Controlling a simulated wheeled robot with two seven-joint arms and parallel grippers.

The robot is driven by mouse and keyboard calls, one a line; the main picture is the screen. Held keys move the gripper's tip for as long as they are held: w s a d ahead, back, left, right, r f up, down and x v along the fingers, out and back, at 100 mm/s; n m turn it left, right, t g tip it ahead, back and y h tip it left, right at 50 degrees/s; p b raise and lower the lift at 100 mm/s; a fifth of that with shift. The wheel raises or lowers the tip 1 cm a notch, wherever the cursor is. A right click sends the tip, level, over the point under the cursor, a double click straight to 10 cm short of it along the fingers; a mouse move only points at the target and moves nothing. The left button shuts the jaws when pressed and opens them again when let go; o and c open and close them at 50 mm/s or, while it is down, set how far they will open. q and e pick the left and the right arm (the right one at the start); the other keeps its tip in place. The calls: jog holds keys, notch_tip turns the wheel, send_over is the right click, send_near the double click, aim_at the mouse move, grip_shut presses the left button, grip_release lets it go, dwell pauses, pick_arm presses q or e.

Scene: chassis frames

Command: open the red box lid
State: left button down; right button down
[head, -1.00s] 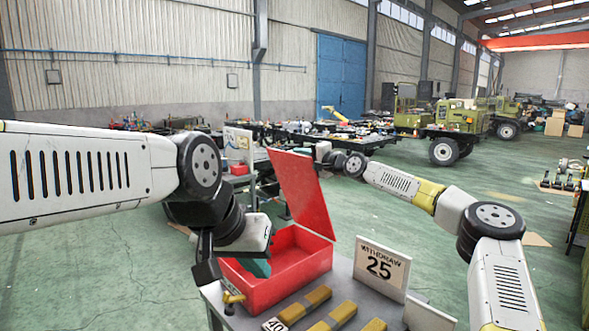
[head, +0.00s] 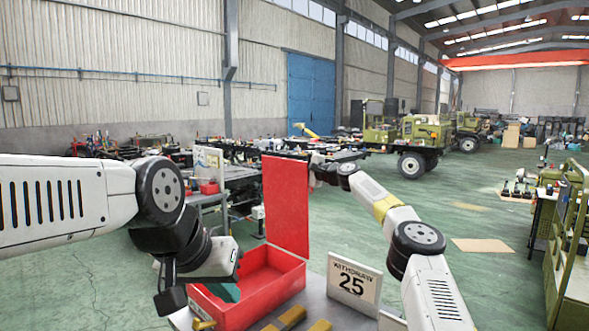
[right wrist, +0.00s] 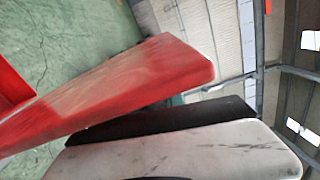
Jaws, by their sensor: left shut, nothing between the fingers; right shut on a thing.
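The red box (head: 262,292) stands on the grey table with its interior showing. Its red lid (head: 286,205) stands about upright at the box's back edge; its face also fills the left of the right wrist view (right wrist: 110,90). My right gripper (right wrist: 175,118) is shut on the lid's edge, with a white finger and its black pad beside the red panel. In the head view the lid hides the right fingers. My left gripper (head: 172,300) is shut and empty, just left of the box's near-left corner. A teal thing (head: 226,292) shows inside the box.
A sign reading 25 (head: 352,284) stands right of the box. Yellow bars (head: 290,318) lie in front of it. Another bench (head: 242,178) stands behind. Green floor is open to the right, with a shelf (head: 570,240) at the far right.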

jog(key=shift+a+r, duration=0.1)
jog(key=shift+r, duration=0.1)
jog(key=c, duration=1.5)
grip_release()
jog(key=shift+o, duration=0.2)
jog(key=shift+f, duration=0.1)
jog(key=shift+s+d, duration=0.25)
jog(key=shift+d, duration=0.2)
jog(key=v, duration=0.6)
jog(key=shift+s+d, duration=0.25)
jog(key=shift+s, duration=0.05)
